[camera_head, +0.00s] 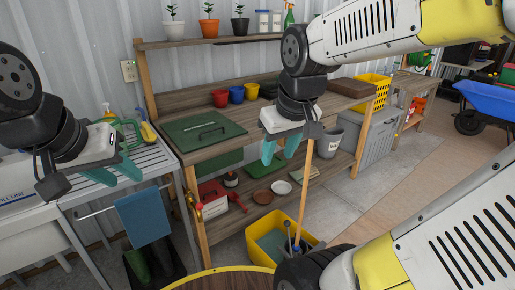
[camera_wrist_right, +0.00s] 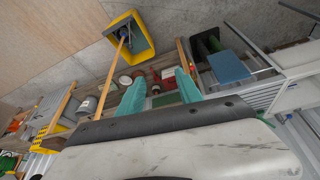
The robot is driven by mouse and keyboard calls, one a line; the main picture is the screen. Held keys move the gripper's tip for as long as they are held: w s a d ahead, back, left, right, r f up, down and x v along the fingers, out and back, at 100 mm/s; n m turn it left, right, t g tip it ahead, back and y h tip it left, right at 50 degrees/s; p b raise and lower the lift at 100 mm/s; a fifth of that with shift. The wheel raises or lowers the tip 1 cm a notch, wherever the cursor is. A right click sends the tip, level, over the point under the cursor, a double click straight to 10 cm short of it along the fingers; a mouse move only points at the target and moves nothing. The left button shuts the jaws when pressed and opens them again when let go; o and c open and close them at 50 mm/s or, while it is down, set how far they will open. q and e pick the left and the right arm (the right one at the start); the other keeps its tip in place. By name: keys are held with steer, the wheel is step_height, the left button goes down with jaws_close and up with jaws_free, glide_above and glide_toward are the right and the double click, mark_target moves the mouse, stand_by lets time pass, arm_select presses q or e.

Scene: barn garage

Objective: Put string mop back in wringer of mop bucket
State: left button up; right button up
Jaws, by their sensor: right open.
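The yellow mop bucket (camera_head: 257,252) stands on the floor at the lower middle of the head view and at the top of the right wrist view (camera_wrist_right: 148,22). The mop's wooden handle (camera_head: 302,205) rises from the bucket area, leaning slightly; in the wrist view (camera_wrist_right: 112,78) it runs down and left from the bucket. The mop strings and wringer cannot be made out clearly. My right gripper (camera_head: 279,155) is open and empty, its teal fingers just left of the upper handle, which is not between them. My left gripper (camera_head: 112,172) is open and empty over the slatted rack.
A wooden potting bench (camera_head: 228,132) holds a green mat and several pots, with a lower shelf beneath. A blue towel (camera_head: 143,215) hangs on the left rail. A round wooden top (camera_head: 222,280) is close in front. The floor at right (camera_head: 420,165) is clear.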

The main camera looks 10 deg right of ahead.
steer(key=s+a, duration=0.1)
steer(key=s+a+r+m+t+y, duration=0.1)
steer(key=s+a+r+m+t, duration=0.1)
steer(key=s, duration=0.1)
steer(key=shift+a+r+y, duration=0.1)
steer(key=shift+a+y, duration=0.1)
steer(key=shift+y, duration=0.1)
stand_by(1.0)
